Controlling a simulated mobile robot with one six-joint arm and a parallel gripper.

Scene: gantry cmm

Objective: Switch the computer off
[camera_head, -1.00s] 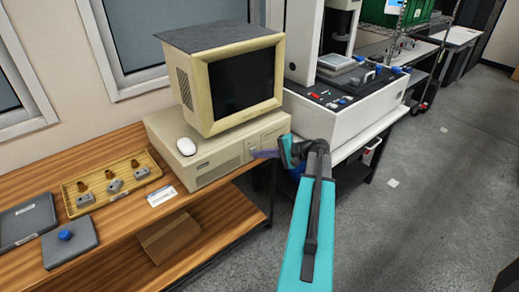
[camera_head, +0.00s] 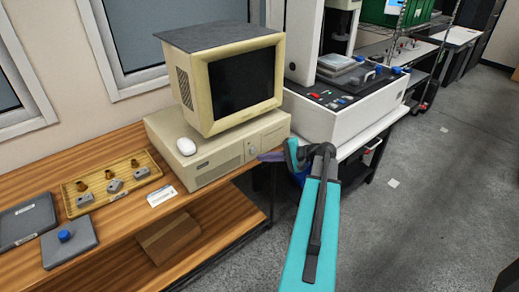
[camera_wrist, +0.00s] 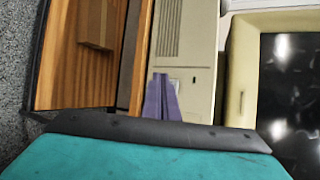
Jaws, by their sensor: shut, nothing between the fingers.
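The computer is a beige desktop case (camera_head: 222,158) on the wooden bench, with a beige monitor (camera_head: 196,92) on top and a dark screen. The case front (camera_wrist: 185,45) also shows in the wrist view, turned sideways, with vents and a small light panel behind my fingers. My gripper (camera_head: 262,157) has purple fingers, shut and empty, just in front of the right part of the case front. In the wrist view my gripper (camera_wrist: 162,90) points at the case front near that panel. I cannot tell whether the fingertips touch it.
A white mouse (camera_head: 186,146) lies on the case. A yellow tray (camera_head: 100,178) of small parts and grey plates (camera_head: 70,245) lie on the bench to the left. A cardboard box (camera_head: 168,236) sits on the lower shelf. A white measuring machine (camera_head: 345,110) stands to the right.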

